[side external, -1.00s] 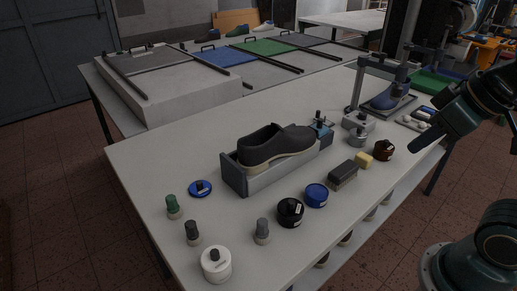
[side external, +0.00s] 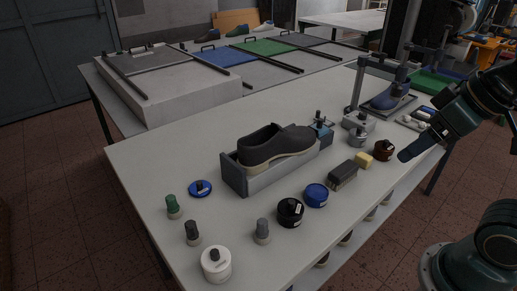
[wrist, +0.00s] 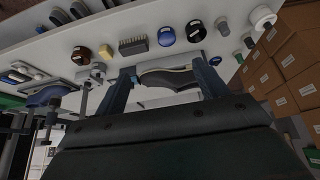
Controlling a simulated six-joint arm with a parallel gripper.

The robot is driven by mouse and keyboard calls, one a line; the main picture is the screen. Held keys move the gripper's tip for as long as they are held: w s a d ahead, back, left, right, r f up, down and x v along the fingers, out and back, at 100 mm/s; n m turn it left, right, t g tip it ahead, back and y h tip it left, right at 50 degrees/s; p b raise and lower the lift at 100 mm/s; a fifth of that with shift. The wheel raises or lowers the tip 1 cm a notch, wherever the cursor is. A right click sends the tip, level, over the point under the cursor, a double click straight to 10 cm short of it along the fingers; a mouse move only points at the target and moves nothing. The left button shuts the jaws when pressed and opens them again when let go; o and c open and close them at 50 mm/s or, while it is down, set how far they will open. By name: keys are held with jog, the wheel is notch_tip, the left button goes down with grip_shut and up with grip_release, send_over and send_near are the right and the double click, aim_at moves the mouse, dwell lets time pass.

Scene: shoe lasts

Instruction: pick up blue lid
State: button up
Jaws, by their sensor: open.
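The blue lid (side external: 201,188) is a flat blue disc with a dark knob. It lies on the white table at the left, beside the shoe holder and apart from it. In the wrist view the blue lid (wrist: 239,59) shows small near the right table edge. My gripper (side external: 404,156) is at the far right, above the table and well away from the lid. In the wrist view my gripper (wrist: 163,76) has its two fingers spread apart, with nothing held between them.
A dark shoe (side external: 272,147) sits in a grey holder (side external: 238,178) between lid and gripper. A blue tin (side external: 316,195), black tin (side external: 290,212), brush (side external: 343,175) and white jar (side external: 216,264) stand along the front. A green-topped bottle (side external: 173,206) stands near the lid. Table behind the lid is clear.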

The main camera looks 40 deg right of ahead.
jog(key=shift+o, duration=0.7)
jog(key=shift+w+r, duration=0.1)
jog(key=w+a+r+n+g, duration=0.15)
jog(key=w+a, duration=0.25)
jog(key=w, duration=0.8)
jog(key=w+a+r+n+g, duration=0.15)
jog(key=w+a, duration=0.25)
jog(key=w, duration=0.8)
jog(key=w+a+f+n+g, duration=0.1)
jog(key=w+a+f, duration=1.3)
jog(key=w, duration=0.1)
jog(key=shift+w+a+f+n+y, duration=0.2)
jog(key=shift+w+f+n+y, duration=0.1)
jog(key=shift+w, duration=0.05)
